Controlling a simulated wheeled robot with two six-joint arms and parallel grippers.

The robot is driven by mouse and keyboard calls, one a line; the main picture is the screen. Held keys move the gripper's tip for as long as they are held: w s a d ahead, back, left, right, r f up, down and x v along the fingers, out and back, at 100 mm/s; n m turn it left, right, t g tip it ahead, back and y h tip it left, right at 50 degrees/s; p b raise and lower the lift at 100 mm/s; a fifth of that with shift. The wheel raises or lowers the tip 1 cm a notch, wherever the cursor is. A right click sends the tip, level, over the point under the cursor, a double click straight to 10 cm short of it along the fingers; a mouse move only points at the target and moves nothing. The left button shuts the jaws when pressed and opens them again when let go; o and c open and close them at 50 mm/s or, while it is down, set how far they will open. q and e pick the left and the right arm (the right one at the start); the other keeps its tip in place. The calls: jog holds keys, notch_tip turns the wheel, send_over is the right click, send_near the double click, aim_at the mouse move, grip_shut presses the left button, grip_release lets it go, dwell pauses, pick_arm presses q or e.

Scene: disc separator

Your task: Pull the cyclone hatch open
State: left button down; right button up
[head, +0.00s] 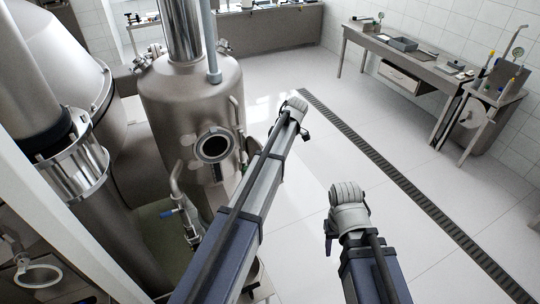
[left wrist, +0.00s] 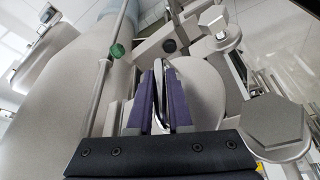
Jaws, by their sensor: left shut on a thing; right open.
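The steel cyclone vessel (head: 190,95) stands left of centre in the head view, with a round, dark-rimmed port (head: 213,146) on its front. In the left wrist view, my left gripper (left wrist: 163,85) has its purple fingers closed around a thin metal loop handle (left wrist: 161,68). A pale round plate (left wrist: 205,92), which looks like the hatch, shows behind the handle. In the head view my left arm reaches to the right of the vessel, and its wrist hides the fingers and handle. My right gripper (head: 328,244) is open, low right of centre, clear of the vessel.
Pipes and a valve (head: 183,205) stand at the vessel's lower front. A floor drain grate (head: 390,175) crosses the open white floor on the right. A workbench (head: 410,58) and a tool stand (head: 490,95) are farther right. A hexagonal metal part (left wrist: 272,122) sits close right of the left gripper.

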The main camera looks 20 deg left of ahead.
pick_arm(q)
jog(key=c, duration=0.8)
grip_release()
jog(key=shift+w+a, duration=0.1)
jog(key=shift+a, duration=0.1)
jog(key=shift+c, duration=0.2)
jog(key=shift+d, duration=0.1)
jog(key=shift+r, duration=0.1)
jog(key=p+v, duration=0.7)
jog(key=shift+r, duration=0.25)
jog(key=shift+d, duration=0.15)
